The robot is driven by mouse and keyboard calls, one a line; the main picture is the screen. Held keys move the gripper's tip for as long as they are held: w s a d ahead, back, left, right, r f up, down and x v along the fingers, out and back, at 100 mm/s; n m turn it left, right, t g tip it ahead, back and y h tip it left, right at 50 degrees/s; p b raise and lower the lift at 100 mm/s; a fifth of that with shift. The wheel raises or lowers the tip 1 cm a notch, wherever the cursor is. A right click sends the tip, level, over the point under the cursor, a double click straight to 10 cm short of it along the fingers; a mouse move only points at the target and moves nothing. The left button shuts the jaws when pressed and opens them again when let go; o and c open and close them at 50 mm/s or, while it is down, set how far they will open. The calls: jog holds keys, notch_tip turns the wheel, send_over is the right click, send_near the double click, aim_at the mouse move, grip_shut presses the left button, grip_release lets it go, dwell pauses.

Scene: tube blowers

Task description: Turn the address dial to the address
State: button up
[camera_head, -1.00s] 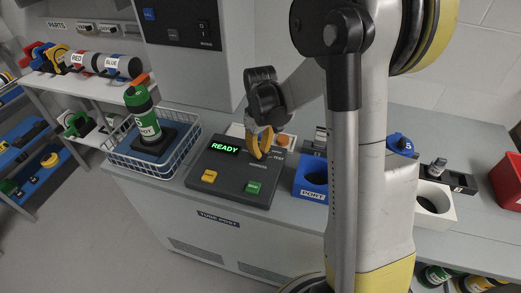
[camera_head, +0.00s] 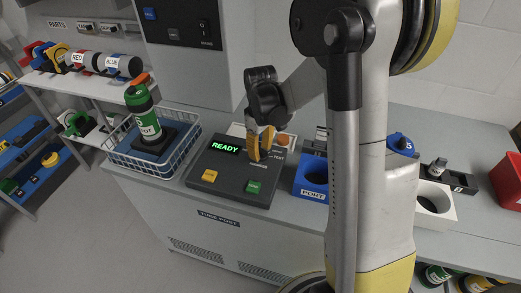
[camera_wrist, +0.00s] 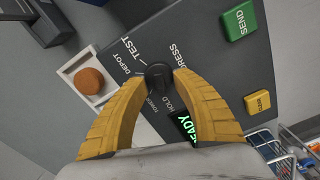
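The address dial (camera_wrist: 158,75) is a small black knob on the dark console (camera_head: 222,191), with white labels around it in the wrist view. TEST and DEPOT read clearly there; HOLD is also near the knob. My gripper (camera_wrist: 160,73) has its yellow fingers on either side of the knob, the tips close against it. It also shows in the head view (camera_head: 258,158), pointing down over the console, where the fingers hide the dial. The knob's pointer direction is hard to make out. The console's display (camera_head: 225,146) reads READY in green.
A yellow button (camera_head: 209,176) and a green SEND button (camera_head: 253,187) sit at the console's front. An orange round button (camera_wrist: 89,81) is beside the dial. A wire basket (camera_head: 186,157) holding a green tube (camera_head: 142,108) stands left; the blue port block (camera_head: 311,184) stands right.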

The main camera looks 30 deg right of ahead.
aim_at(260, 151)
notch_tip(260, 151, up, 12)
dwell(0.6)
jog(key=shift+r, duration=0.1)
jog(key=s+a+r+m+t, duration=0.1)
jog(key=s+a+m+t, duration=0.1)
jog(key=s+a, duration=0.3)
jog(key=s+a+r+m+t, duration=0.2)
jog(key=s+a+m+t, duration=0.1)
jog(key=s, duration=0.8)
jog(key=shift+s+a+r+t, duration=0.15)
jog(key=shift+a+r+t, duration=0.15)
jog(key=shift+a+t, duration=0.7)
jog(key=shift+d, duration=0.1)
dwell(0.5)
